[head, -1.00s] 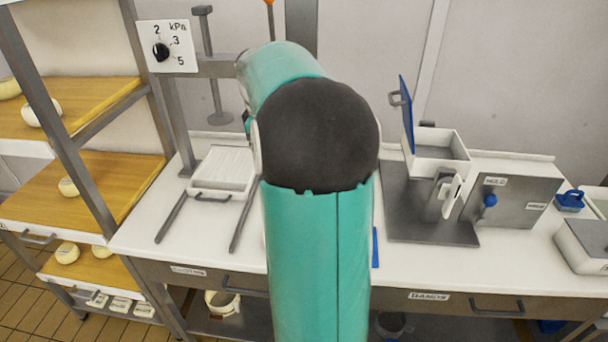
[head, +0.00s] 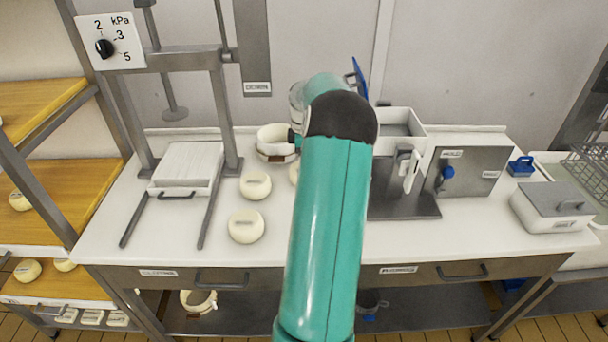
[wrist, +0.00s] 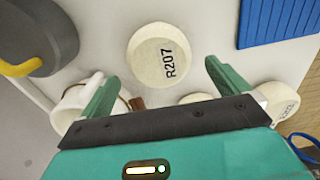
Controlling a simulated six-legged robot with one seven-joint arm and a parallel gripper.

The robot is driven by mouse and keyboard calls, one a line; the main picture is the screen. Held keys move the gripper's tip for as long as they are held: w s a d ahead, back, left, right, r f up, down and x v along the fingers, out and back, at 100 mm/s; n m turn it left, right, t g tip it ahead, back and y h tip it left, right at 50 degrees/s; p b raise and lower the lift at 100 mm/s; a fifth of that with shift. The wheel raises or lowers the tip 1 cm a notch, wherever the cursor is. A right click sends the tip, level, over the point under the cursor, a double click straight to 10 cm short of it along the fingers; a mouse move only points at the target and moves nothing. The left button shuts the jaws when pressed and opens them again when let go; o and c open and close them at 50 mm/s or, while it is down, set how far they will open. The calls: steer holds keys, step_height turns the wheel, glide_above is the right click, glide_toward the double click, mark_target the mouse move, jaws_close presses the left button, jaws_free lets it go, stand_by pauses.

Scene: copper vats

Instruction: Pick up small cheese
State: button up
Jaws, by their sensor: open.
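Pale round cheeses stand on the white worktop. In the head view a smaller one (head: 256,185) is behind a larger one (head: 246,227), and a third (head: 294,172) is mostly hidden by my arm. In the wrist view a cheese marked R207 (wrist: 158,55) lies ahead of and between the fingertips of my open gripper (wrist: 161,70), with nothing held. Two more cheeses show partly beyond the gripper body, one near the right finger (wrist: 195,98) and one at the right (wrist: 283,103). I cannot match R207 to a head-view cheese.
A white mould (head: 277,143) stands behind the cheeses; a white vessel (wrist: 72,103) is beside my left finger. A press frame (head: 222,110) and tray (head: 187,165) are left, a steel stand (head: 405,203) right. A blue ribbed mat (wrist: 275,20) is at upper right.

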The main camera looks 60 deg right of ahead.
steer(key=shift+d+f, duration=0.1)
steer(key=shift+f, duration=2.65)
steer(key=c, duration=1.1)
steer(key=shift+r, duration=0.1)
steer(key=shift+c, duration=0.2)
